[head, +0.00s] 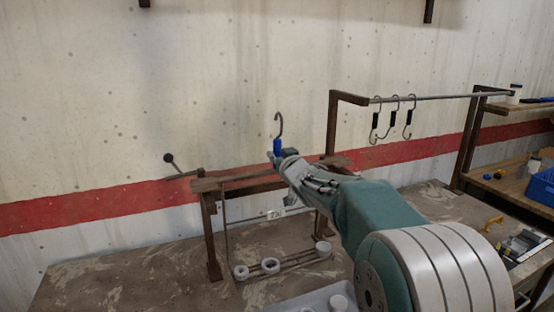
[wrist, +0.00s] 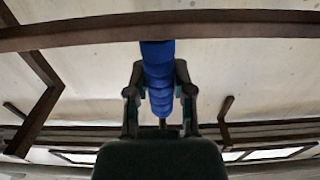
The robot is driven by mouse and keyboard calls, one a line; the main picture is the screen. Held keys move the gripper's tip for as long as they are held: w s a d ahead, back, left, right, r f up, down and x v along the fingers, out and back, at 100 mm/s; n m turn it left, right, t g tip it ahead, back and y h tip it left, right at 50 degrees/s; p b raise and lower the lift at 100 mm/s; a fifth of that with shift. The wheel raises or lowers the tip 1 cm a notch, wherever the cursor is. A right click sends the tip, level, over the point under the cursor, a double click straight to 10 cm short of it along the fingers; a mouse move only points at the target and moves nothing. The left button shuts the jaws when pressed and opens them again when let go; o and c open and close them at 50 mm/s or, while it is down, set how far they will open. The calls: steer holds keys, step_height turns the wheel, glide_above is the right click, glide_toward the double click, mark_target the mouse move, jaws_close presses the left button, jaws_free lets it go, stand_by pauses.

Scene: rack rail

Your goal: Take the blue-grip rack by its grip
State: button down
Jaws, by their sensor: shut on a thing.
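The blue grip (head: 277,147) has a dark hook (head: 279,124) rising from it, open at the top and touching no rail. My gripper (head: 285,155) is at the grip. In the wrist view the ribbed blue grip (wrist: 158,75) stands between the two fingers of my gripper (wrist: 160,90), which are shut on it. Below, a low rack frame (head: 300,262) with a thin side rod carries white round pieces (head: 270,265). My arm and the stand's beam hide how the grip joins this frame. A small numbered tag (head: 275,213) shows above it.
A brown stand (head: 212,240) with a top beam surrounds the frame. A higher rail (head: 435,97) on the right carries several black-grip hooks (head: 392,118). A shelf with a blue bin (head: 541,187) is at far right. A pale tray (head: 300,302) lies in front.

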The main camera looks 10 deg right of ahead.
steer(key=shift+r, duration=1.15)
